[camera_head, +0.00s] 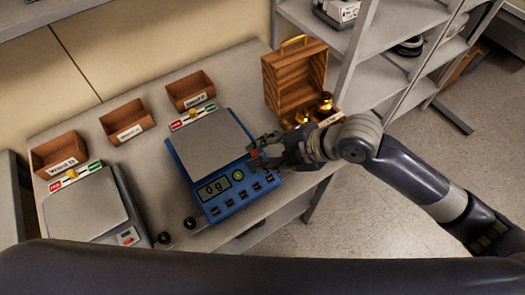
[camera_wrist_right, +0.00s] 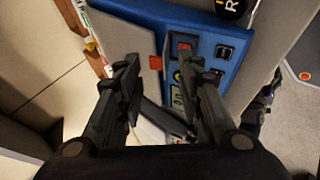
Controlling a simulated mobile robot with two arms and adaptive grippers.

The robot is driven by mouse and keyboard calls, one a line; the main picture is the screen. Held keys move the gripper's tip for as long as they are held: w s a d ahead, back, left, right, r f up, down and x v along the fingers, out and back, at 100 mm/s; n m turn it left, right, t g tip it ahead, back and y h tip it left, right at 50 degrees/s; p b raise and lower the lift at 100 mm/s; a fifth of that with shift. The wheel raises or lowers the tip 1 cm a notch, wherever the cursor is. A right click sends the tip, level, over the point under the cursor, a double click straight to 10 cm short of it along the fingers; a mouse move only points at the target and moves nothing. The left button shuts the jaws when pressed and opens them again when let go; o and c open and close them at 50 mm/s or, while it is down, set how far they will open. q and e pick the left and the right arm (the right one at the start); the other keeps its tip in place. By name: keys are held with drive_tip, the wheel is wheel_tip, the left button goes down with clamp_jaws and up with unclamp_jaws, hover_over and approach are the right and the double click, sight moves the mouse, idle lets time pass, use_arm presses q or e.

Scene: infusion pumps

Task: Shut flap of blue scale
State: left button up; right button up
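The blue scale (camera_head: 228,200) stands on the table, its display reading "0 g". A grey plate-like panel (camera_head: 210,145) covers its top; I cannot tell for sure whether this is the flap. A small red tab (camera_wrist_right: 155,62) shows at the panel's edge in the right wrist view. My right gripper (camera_head: 258,153) is at the scale's right edge, over the blue body. In the wrist view its two fingers (camera_wrist_right: 160,75) are apart with nothing clearly between them, and the red tab lies just beyond the tips. My left gripper is not in view.
A grey scale (camera_head: 85,205) stands at the left. Several brown bins (camera_head: 127,121) line the back. An open wooden box (camera_head: 296,82) with brass weights stands right of the blue scale, close to my right arm. Shelves (camera_head: 370,40) rise at the right, beside open floor.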

drive_tip(key=v, duration=1.1)
